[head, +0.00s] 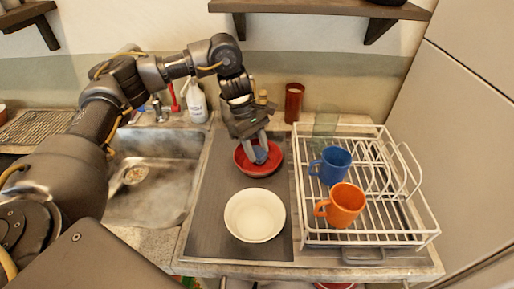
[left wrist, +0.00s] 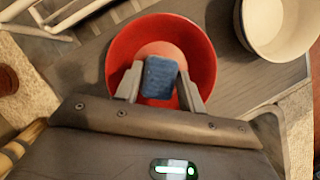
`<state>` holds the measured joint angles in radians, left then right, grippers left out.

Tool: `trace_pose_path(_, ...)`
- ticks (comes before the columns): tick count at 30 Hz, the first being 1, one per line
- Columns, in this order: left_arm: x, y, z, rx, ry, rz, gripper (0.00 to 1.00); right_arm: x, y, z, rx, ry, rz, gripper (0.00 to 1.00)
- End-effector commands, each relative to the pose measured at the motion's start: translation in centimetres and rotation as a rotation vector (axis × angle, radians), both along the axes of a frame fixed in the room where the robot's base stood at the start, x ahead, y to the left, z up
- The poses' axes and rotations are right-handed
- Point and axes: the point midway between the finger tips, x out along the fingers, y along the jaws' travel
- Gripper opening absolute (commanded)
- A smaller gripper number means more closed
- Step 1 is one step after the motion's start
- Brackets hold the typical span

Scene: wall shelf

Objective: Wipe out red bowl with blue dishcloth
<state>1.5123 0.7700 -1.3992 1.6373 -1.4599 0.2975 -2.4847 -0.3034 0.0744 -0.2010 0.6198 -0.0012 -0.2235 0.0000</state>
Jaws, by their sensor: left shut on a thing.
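The red bowl (head: 242,163) stands on the dark drainboard between the sink and the dish rack. In the left wrist view the red bowl (left wrist: 196,42) lies below my fingers. My left gripper (head: 259,153) points down into the bowl. It is shut on the blue dishcloth (head: 261,154), which also shows between the fingers in the left wrist view (left wrist: 160,77). The cloth appears as a small folded block over the inside of the bowl. I cannot tell whether it touches the bowl's surface. My right gripper is not in view.
A white bowl (head: 255,215) stands just in front of the red bowl. A white dish rack (head: 398,206) at right holds a blue mug (head: 331,165) and an orange mug (head: 342,205). A brown cup (head: 293,102) stands behind. The sink (head: 150,195) is at left; a shelf (head: 320,10) hangs above.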

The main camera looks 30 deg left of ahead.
Motion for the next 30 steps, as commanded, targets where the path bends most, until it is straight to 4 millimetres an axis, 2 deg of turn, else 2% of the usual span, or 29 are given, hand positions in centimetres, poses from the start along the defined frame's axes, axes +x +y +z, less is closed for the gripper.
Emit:
trace_pose_path(1,0.0,0.0,1.1,0.0,0.0,0.0,0.21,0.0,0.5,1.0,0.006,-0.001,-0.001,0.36)
trace_pose_path(4,-0.1,0.0,2.2,0.0,0.0,0.0,0.21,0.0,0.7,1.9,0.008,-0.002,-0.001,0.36)
trace_pose_path(18,-0.5,-0.2,6.9,0.0,0.0,0.0,0.21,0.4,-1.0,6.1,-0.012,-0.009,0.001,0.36)
trace_pose_path(30,-0.5,-0.2,7.0,0.0,0.0,0.0,0.21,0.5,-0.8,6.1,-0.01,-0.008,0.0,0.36)
